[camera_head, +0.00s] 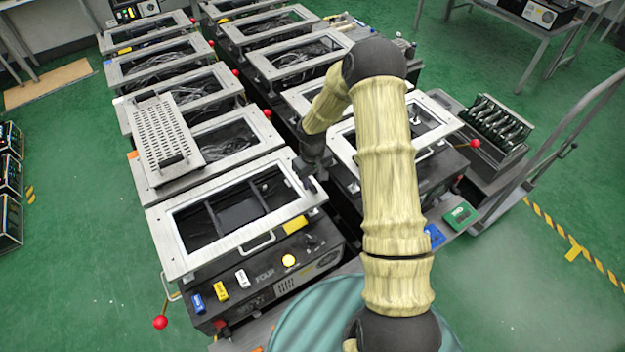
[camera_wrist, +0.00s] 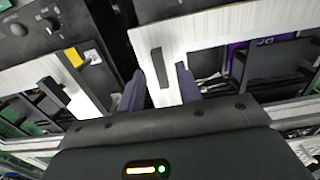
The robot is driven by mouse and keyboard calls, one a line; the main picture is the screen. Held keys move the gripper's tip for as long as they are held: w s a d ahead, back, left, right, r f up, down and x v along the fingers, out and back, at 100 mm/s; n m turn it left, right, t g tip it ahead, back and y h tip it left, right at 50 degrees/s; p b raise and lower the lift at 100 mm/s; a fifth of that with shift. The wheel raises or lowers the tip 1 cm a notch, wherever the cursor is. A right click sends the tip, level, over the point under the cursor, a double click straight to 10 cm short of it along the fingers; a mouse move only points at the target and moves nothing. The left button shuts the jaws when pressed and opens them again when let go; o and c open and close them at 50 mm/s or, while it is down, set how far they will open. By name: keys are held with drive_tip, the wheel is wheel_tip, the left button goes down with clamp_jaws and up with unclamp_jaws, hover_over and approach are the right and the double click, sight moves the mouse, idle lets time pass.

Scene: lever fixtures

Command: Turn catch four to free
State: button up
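The unit marked FOUR (camera_head: 265,274) stands nearest in the head view, under a pale metal frame (camera_head: 170,262). A red ball-ended lever (camera_head: 160,322) sticks out at its lower left. I cannot tell for sure which part is the catch. My gripper (camera_head: 311,176) is at the frame's right end, pointing down; its fingertips are hard to make out there. In the wrist view my gripper (camera_wrist: 158,84) has its two dark fingers apart. A dark bar (camera_wrist: 157,66) on a pale panel shows between and beyond them; I see no clear contact.
Similar framed units stand close by in two rows, with a narrow dark gap between them. A perforated tray (camera_head: 160,132) lies on a neighbouring unit. A red ball (camera_head: 474,144) sticks out at right. A trolley rail (camera_head: 560,130) stands at right. Green floor is open at left.

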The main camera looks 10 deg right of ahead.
drive_tip(key=shift+f, duration=0.95)
drive_tip(key=shift+c, duration=0.2)
clamp_jaws()
